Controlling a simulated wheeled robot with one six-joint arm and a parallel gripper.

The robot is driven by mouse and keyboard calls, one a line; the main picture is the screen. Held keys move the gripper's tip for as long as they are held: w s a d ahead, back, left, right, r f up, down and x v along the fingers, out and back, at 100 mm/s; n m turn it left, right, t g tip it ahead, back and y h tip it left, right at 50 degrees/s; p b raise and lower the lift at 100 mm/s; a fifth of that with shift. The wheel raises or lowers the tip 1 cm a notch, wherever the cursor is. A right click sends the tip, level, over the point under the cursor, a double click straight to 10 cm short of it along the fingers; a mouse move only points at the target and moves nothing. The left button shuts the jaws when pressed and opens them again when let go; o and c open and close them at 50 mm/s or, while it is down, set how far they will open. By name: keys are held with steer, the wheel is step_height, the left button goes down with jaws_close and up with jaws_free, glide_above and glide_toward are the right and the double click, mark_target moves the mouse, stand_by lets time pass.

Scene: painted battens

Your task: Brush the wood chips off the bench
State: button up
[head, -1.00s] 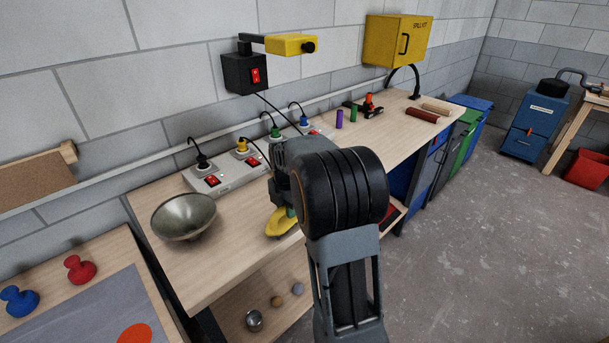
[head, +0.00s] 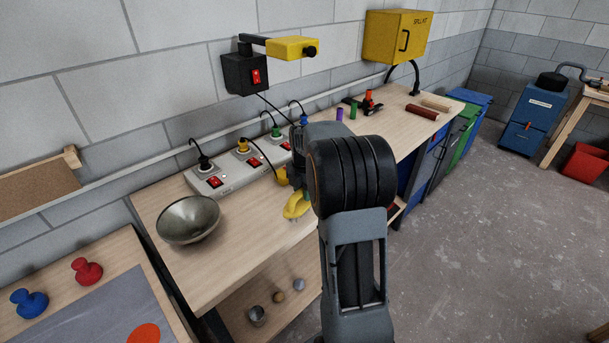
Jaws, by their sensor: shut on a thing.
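The bench (head: 240,255) is a pale wood top running along the grey wall. My gripper (head: 294,192) is over its middle, largely hidden behind my own black and grey arm. It is shut on a yellow thing (head: 297,206), probably the brush, low over or touching the bench top. Its bristles cannot be made out. I cannot clearly tell any wood chips on the bench; some may be hidden behind my arm.
A metal bowl (head: 188,220) stands at the bench's left end. A power strip (head: 228,178) with plugs and cords lies along the back. Balls lie on the lower shelf (head: 245,285).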

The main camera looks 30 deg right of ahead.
steer(key=shift+r+p, duration=1.4)
steer(key=shift+r, duration=0.75)
